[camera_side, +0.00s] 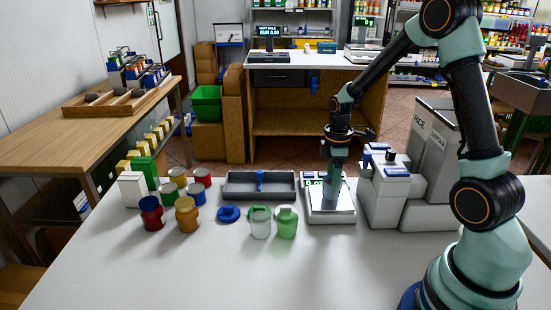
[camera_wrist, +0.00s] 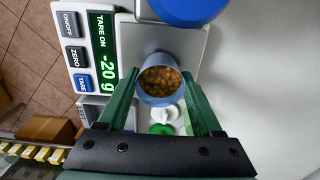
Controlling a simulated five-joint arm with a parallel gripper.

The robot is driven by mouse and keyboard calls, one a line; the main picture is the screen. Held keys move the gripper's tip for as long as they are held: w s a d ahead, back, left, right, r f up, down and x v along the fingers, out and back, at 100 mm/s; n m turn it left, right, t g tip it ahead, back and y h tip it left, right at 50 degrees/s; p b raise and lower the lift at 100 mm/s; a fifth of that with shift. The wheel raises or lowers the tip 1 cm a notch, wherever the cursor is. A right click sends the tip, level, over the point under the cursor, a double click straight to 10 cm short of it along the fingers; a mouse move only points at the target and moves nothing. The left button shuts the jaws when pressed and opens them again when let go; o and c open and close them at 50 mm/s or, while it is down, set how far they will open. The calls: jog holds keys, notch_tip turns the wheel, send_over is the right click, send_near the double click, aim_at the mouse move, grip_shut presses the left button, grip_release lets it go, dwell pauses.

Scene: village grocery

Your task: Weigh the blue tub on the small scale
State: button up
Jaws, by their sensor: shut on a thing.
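The blue tub (camera_wrist: 161,84) is open at the top and full of small tan, round pieces. My gripper (camera_wrist: 160,92) is shut on it, one finger on each side. In the side view my gripper (camera_side: 335,172) points down over the small scale (camera_side: 343,213), with the tub partly hidden at its tip. I cannot tell whether the tub's base touches the light square plate. In the wrist view the scale's display (camera_wrist: 103,52) reads "TARE ON -20 g", beside the ON/OFF, ZERO and TARE buttons (camera_wrist: 79,84).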

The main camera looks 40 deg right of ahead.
jog(key=shift+f, duration=0.25)
jog(key=o, duration=1.4)
jog(key=shift+o, duration=0.2)
jog(key=shift+r, duration=0.1)
notch_tip(320, 180, up, 8)
jog(key=s+a+r+m+t, duration=0.2)
jog(key=s+a+r+m, duration=0.2)
jog(key=a, duration=0.3)
jog(key=s+a+r+m+t, duration=0.3)
jog(key=s+a+r+m, duration=0.1)
jog(key=a+r+m, duration=0.1)
jog(key=shift+s+a+r+t, duration=0.15)
jog(key=shift+a+r+t, duration=0.15)
jog(key=shift+a+r, duration=0.65)
jog(key=shift+a+f, duration=0.1)
dwell(0.7)
